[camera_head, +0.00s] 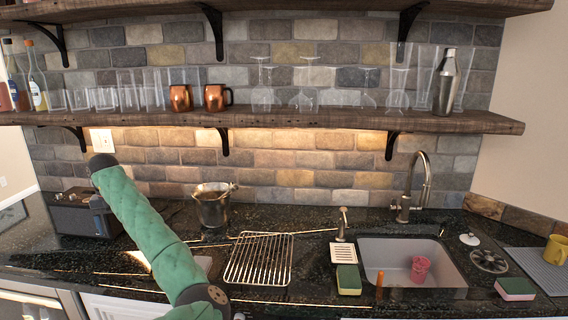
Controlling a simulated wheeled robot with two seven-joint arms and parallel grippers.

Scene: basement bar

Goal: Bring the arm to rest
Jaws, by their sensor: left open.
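My left arm, in a green sleeve, rises from the bottom edge, left of centre, and slants up and to the left over the counter. Its dark far end, where I take my left gripper (102,162) to be, is in front of the tiled wall above the black appliance at the left. The fingers do not show clearly, and I see nothing held there. The arm hides part of the counter behind it. My right gripper is not in view.
A metal bucket (212,208) and a wire rack (259,259) stand right of the arm on the dark counter (320,291). A sink (387,253) with a pink cup (420,268) and a tall faucet (415,185) is further right. A wooden shelf (300,117) with glasses hangs above.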

